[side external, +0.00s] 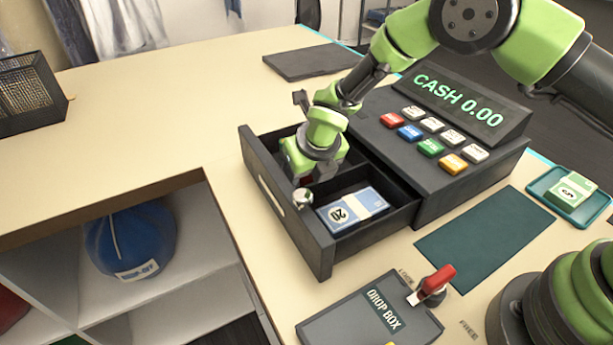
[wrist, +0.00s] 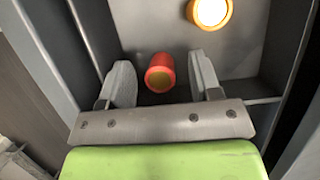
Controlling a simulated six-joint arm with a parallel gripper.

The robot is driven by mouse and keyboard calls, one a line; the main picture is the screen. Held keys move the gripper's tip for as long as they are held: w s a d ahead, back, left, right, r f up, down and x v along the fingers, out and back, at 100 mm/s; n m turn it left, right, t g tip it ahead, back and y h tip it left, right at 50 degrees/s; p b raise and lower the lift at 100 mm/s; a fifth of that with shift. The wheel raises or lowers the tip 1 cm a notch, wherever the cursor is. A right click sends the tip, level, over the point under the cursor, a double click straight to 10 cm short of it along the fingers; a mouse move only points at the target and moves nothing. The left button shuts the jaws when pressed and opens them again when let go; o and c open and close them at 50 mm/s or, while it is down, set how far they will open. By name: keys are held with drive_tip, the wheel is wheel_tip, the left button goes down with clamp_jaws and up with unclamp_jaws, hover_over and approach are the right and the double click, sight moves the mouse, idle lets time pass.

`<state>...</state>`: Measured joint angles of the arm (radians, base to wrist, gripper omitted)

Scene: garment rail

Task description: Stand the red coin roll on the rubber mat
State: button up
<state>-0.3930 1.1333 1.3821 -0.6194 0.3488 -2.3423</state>
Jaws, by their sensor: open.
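The red coin roll (wrist: 160,72) lies in a dark drawer compartment, its yellowish end facing the wrist camera. My gripper (wrist: 163,68) is open, with one pale finger on each side of the roll; gaps show between fingers and roll. In the side external view my gripper (side external: 303,186) reaches down into the open cash drawer (side external: 325,258), and my wrist mostly hides the roll there. A flat dark teal mat (side external: 485,238) lies in front of the register, and a dark grey flat pad (side external: 312,62) lies at the back; I cannot tell which is rubber.
A second, orange roll (wrist: 210,12) with a bright end is in the same compartment. The register (side external: 440,135) stands behind the drawer.

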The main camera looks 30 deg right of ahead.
drive_tip(key=shift+f, duration=0.15)
clamp_jaws()
